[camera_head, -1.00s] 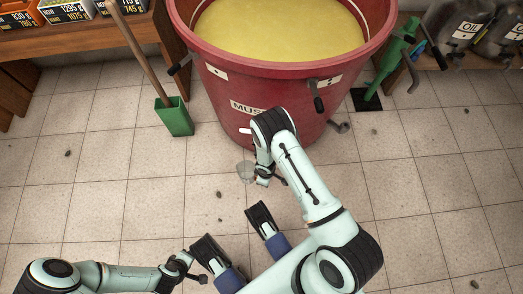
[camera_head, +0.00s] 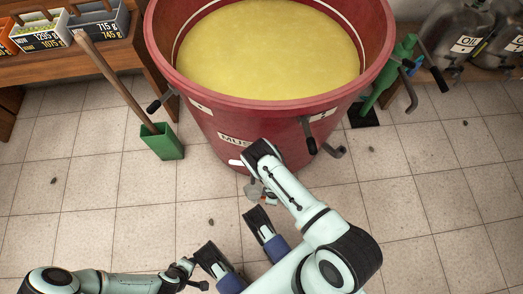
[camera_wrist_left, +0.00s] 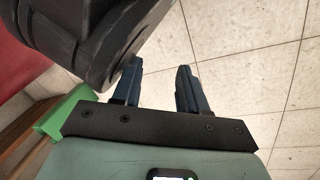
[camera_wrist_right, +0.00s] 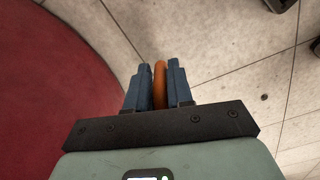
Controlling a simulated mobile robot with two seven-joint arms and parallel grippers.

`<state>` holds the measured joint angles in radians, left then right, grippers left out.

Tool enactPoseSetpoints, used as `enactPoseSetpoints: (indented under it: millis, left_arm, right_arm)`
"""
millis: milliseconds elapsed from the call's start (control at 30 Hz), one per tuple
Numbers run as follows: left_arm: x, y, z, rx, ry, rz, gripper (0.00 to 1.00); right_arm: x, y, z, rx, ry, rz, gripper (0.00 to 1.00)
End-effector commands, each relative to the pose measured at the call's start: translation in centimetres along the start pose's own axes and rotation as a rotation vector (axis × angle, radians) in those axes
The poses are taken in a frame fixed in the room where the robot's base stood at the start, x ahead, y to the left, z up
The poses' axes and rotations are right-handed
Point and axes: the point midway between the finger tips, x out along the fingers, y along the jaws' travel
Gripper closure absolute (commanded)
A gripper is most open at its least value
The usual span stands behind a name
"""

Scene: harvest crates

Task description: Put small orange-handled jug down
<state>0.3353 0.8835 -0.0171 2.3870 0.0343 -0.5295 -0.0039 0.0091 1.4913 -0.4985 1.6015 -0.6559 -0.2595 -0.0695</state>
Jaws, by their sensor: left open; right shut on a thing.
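My right gripper (camera_wrist_right: 158,65) is shut on the orange handle (camera_wrist_right: 160,88) of the small jug, with one blue finger on each side. In the head view a small part of the grey jug (camera_head: 255,190) shows below my right wrist, in front of the red vat; the wrist hides the rest of it. From these views I cannot tell whether the jug touches the floor. My left gripper (camera_wrist_left: 158,85) is open and empty, with tiled floor beyond its fingers. In the head view it is low, left of the right arm.
The red vat (camera_head: 215,115) of yellow liquid stands close to my right wrist. A green box with a wooden handle (camera_head: 163,142) stands left of it. A wooden bench (camera_head: 120,52) with crates is at upper left. Dark oil containers (camera_head: 455,42) are at upper right.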

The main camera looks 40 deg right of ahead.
Motion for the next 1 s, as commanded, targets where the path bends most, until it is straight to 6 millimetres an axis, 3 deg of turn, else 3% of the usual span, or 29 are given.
enactPoseSetpoints:
  millis: [33, 200, 433, 633, 1000]
  left_arm:
    - [0.9, -0.7, 0.8, -0.008, -0.029, -0.013, 0.57]
    - [2.3, -2.5, 3.1, -0.030, -0.105, -0.047, 0.57]
    - [2.6, -3.2, 4.1, -0.040, -0.140, -0.061, 0.57]
    - [3.5, -4.8, 6.3, -0.063, -0.214, -0.093, 0.57]
    - [3.5, -5.2, 6.9, -0.069, -0.235, -0.102, 0.57]
  right_arm:
    - [1.5, -0.1, 0.1, -0.001, -0.002, -0.002, 1.00]
    - [4.3, 0.0, 0.1, 0.001, -0.002, -0.001, 1.00]
    - [5.4, 0.0, 0.1, 0.000, -0.002, -0.001, 1.00]
    - [8.2, 0.0, 0.1, 0.001, -0.001, -0.001, 1.00]
    - [8.8, 0.0, 0.1, 0.000, -0.001, 0.000, 1.00]
